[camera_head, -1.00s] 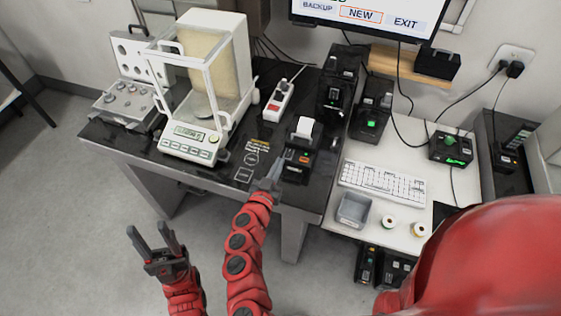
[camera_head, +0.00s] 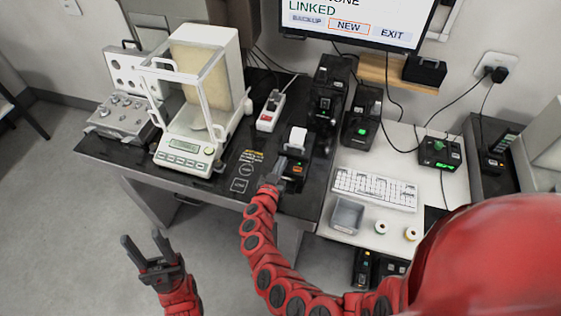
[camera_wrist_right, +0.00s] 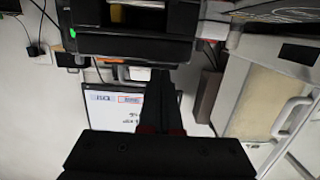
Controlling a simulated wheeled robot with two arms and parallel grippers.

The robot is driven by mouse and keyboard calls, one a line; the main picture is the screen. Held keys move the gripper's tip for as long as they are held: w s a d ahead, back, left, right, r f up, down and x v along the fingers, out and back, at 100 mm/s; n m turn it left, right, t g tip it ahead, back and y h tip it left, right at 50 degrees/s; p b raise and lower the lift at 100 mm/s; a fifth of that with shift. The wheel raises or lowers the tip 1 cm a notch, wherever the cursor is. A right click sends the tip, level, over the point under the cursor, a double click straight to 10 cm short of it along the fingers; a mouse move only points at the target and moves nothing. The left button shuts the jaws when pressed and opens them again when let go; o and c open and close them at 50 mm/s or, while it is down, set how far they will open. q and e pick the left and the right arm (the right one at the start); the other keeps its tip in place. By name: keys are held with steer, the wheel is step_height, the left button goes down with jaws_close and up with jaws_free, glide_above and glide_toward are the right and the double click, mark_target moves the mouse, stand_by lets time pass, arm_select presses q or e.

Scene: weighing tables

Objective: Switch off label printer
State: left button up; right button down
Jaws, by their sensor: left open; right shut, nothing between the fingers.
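The label printer (camera_head: 296,172) is a small black box with a white paper label standing up from its top. It sits near the front right edge of the dark table. A small orange light shows on its front. My right gripper (camera_head: 279,169) is shut and empty, its tips close to the printer's front left side. I cannot tell whether they touch it. In the right wrist view, the shut fingers (camera_wrist_right: 158,95) point at a black housing that fills the top. My left gripper (camera_head: 147,247) is open and empty, low over the floor in front of the table.
A balance (camera_head: 185,153) with a glass shield stands left of the printer. A power strip (camera_head: 269,112) lies behind. Black devices (camera_head: 328,90) with green lights stand at the back right. A keyboard (camera_head: 375,188) and grey bin (camera_head: 347,215) occupy the white table. A monitor (camera_head: 350,12) hangs above.

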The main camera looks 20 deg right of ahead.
mark_target(282, 153)
steer(key=shift+f, duration=0.25)
steer(key=shift+w+d+r, duration=0.15)
steer(key=shift+w+r, duration=0.05)
steer(key=shift+f, duration=0.15)
steer(key=r+p, duration=0.5)
steer(key=shift+w+d+p, duration=0.1)
steer(key=shift+d+p, duration=0.1)
steer(key=shift+p, duration=0.1)
steer(key=shift+s+a+f+b, duration=0.35)
steer(key=shift+a+f+b, duration=0.15)
steer(key=shift+b, duration=0.35)
steer(key=s+a+r+b, duration=0.2)
steer(key=s+a+r, duration=0.1)
steer(key=s, duration=0.4)
steer(key=shift+a+r, duration=0.25)
steer(key=shift+a, duration=0.4)
